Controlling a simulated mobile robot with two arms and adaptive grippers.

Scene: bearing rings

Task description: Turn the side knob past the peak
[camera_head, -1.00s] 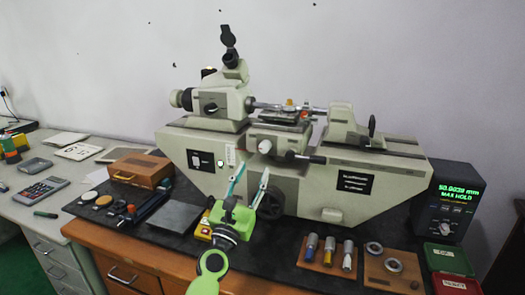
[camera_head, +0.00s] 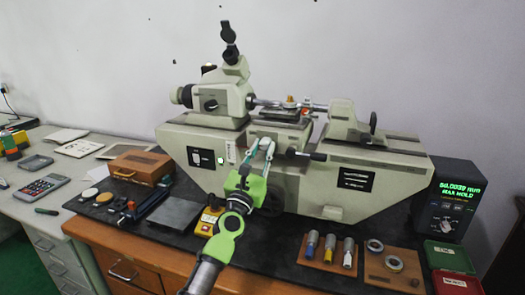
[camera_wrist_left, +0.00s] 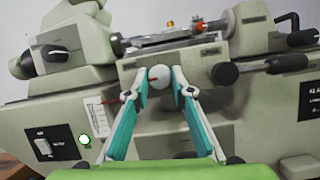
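The side knob is a small pale round knob (camera_wrist_left: 158,77) on the front of the grey-green measuring machine (camera_head: 215,140). My left gripper (camera_head: 261,143) reaches up to it in the head view. In the left wrist view the fingertips (camera_wrist_left: 159,74) stand on either side of the knob, which nearly fills the space between them. I cannot tell whether both fingers press on it. The display box (camera_head: 447,203) on the right shows green digits, about 50.0039 mm, and MAX HOLD. My right gripper is not in view.
Pin holders (camera_head: 330,253) and a wooden ring board (camera_head: 392,268) lie at the front right. A wooden box (camera_head: 140,166) stands at the left.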

